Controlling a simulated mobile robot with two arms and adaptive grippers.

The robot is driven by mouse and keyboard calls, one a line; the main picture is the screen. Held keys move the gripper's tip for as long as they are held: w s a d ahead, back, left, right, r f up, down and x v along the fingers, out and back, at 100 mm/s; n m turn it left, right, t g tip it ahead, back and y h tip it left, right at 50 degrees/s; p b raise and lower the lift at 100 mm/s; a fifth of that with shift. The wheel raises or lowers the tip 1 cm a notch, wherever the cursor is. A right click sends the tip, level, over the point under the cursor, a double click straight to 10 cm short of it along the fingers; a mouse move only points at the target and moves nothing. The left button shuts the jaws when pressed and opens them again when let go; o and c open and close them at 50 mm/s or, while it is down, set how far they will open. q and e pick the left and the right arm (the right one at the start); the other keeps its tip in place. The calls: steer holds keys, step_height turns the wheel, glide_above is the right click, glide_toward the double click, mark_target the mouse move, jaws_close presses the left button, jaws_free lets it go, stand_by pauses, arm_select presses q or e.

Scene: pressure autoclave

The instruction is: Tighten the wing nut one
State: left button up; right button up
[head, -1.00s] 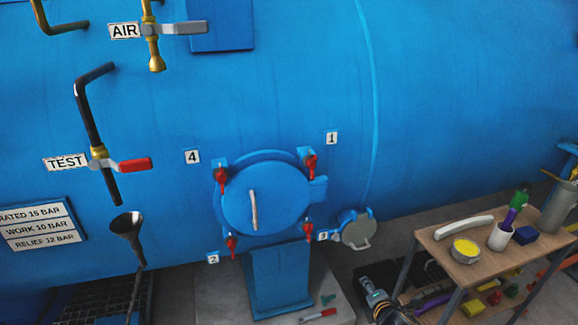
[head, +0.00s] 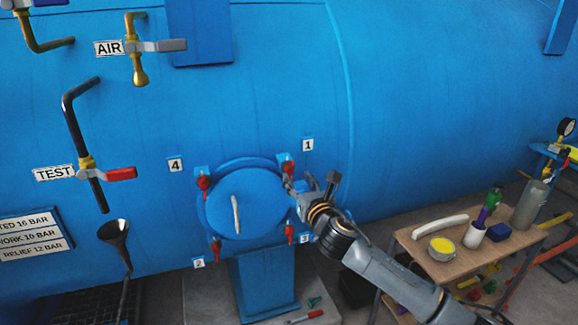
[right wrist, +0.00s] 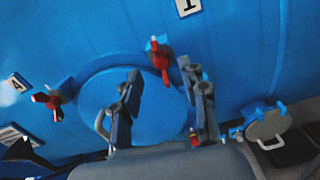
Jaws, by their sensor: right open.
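The round blue door (head: 262,205) is closed on the blue vessel, with red wing nuts around its rim. Wing nut one (head: 288,167) is the red one at the door's upper right, near the label 1 (head: 308,145). In the right wrist view wing nut one (right wrist: 160,62) shows beyond and roughly between the fingertips. My right gripper (head: 309,183) is open and empty, just below and right of wing nut one; it also shows in the right wrist view (right wrist: 161,75). I see no contact with the nut. My left gripper is not in view.
Other red wing nuts sit near label 4 (head: 175,165), near label 2 (head: 199,262) and at lower right. A grey-capped side port (right wrist: 268,126) is right of the door. A wooden table (head: 460,262) with a yellow-filled bowl (head: 441,247) and cups stands at right.

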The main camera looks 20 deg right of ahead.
mark_target(290, 169)
steer(key=shift+w+a+p, duration=0.15)
steer(key=shift+w+p, duration=0.25)
steer(key=shift+w, duration=3.2)
jaws_close()
